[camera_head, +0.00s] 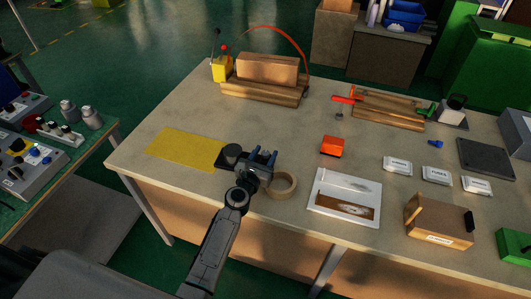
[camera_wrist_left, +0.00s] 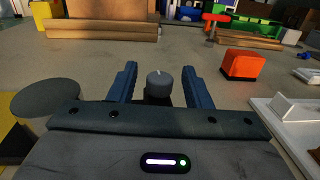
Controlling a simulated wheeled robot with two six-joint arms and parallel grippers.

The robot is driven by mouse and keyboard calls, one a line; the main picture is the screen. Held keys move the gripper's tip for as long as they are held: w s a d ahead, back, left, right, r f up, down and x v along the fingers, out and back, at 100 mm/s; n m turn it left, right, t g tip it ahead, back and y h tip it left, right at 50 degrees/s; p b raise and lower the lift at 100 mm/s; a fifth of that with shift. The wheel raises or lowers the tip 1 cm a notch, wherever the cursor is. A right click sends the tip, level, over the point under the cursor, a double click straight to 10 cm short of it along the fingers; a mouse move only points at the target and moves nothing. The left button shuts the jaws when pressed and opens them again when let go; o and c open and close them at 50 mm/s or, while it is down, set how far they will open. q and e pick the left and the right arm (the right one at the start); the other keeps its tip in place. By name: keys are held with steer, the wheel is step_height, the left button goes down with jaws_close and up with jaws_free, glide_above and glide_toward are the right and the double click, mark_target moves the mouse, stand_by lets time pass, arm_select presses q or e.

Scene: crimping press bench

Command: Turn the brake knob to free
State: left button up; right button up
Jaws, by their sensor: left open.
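A small dark grey knob (camera_wrist_left: 159,84) with a pale mark on its top stands between my finger tips in the left wrist view. It looks like the brake knob; no label on it is readable. My left gripper (camera_head: 262,157) is open over the front of the bench, with its blue fingers (camera_wrist_left: 159,92) on either side of the knob and a gap showing at each side. In the head view the gripper mostly hides the knob. My right gripper is not in view.
A tape roll (camera_head: 284,186) lies close right of the gripper, and a yellow mat (camera_head: 178,147) lies left. An orange block (camera_head: 332,146) and a white-framed panel (camera_head: 344,197) are further right. Wooden blocks (camera_head: 266,68) stand behind.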

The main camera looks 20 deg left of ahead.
arm_select(q)
steer(key=shift+w, duration=0.5)
steer(key=shift+c, duration=0.3)
steer(key=c, duration=0.9)
steer(key=shift+f+m+g+h+b, duration=0.15)
steer(key=shift+m+g+h+b, duration=0.25)
steer(key=shift+m+h+b, duration=0.95)
steer(key=m+g+h, duration=0.1)
steer(key=h, duration=0.3)
steer(key=shift+m, duration=0.35)
steer(key=shift+g+h, duration=0.25)
steer(key=shift+g, duration=0.05)
steer(key=o, duration=1)
steer(key=shift+c, duration=0.2)
